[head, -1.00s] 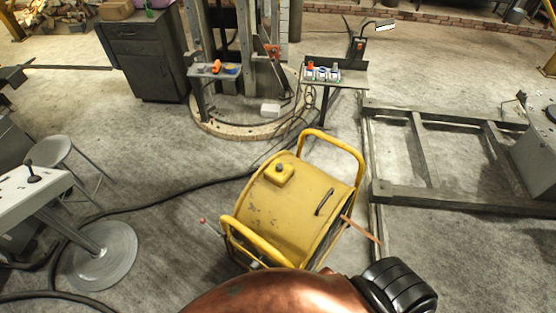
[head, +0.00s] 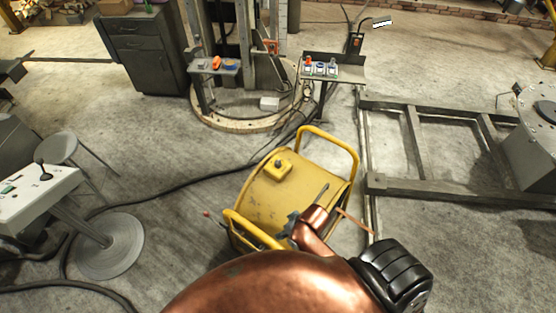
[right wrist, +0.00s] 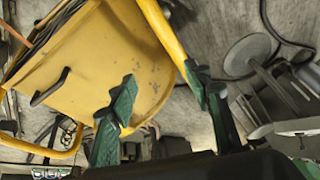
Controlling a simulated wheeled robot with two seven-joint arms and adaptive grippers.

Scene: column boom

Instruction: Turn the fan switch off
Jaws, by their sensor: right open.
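The yellow drum-shaped fan (head: 262,195) stands on the floor in the middle of the head view. A small yellow box with a dark knob (head: 279,164), which looks like its switch, sits on top; I cannot tell its setting. My right gripper (head: 289,222) is over the fan's near side, close to the near tubular handle and apart from the box. In the right wrist view the green fingers of the right gripper (right wrist: 160,80) are spread and empty over the yellow casing (right wrist: 100,60). My left gripper is not in view.
Yellow tube handles (head: 335,143) rise at both ends of the fan. A red-tipped rod (head: 206,213) sticks out at left. A control stand (head: 40,190) and stool (head: 57,148) are at left, a metal frame (head: 440,187) at right. Cables cross the floor.

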